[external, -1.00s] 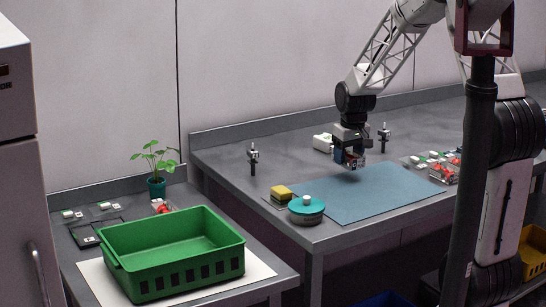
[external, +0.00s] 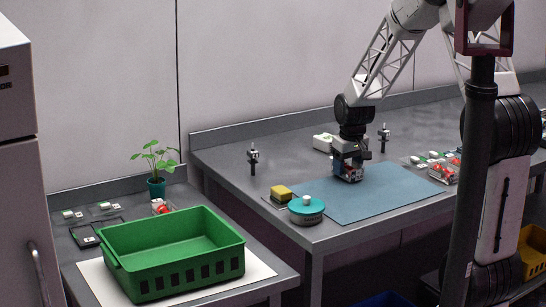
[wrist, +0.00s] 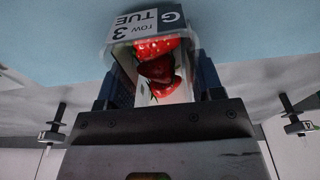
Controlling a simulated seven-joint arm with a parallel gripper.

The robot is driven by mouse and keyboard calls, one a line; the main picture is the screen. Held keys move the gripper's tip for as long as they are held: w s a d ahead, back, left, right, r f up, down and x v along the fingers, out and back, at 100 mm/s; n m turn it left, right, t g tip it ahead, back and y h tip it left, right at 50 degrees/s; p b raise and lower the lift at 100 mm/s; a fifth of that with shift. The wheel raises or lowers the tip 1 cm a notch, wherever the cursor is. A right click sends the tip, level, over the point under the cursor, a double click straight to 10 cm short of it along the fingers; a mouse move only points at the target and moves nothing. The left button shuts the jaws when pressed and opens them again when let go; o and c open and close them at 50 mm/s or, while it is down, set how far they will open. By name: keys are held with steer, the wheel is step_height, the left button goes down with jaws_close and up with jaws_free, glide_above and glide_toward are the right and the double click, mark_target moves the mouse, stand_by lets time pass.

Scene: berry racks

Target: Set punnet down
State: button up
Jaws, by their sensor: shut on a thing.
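My gripper (external: 347,167) is shut on a clear punnet (external: 350,177) low over the back part of the blue mat (external: 390,195). In the wrist view the punnet (wrist: 122,54) sits between the two dark fingers, with red strawberries inside and a label reading G, TUE, row 3. The punnet looks upright. Its base is at or just above the mat; I cannot tell whether it touches.
A teal round-topped object (external: 306,208) and a yellow sponge (external: 281,190) stand left of the mat. Filled punnets (external: 445,172) stand to its right, a white container (external: 322,142) behind. A green crate (external: 180,270) is on the lower left table. The mat's front is clear.

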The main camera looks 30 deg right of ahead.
mark_target(350, 168)
steer(key=shift+f, duration=0.1)
steer(key=o, duration=1)
steer(key=shift+c, duration=0.2)
step_height(350, 168, up, 12)
steer(key=s, duration=0.1)
steer(key=shift+s, duration=0.2)
steer(key=shift+s, duration=0.1)
stand_by(0.4)
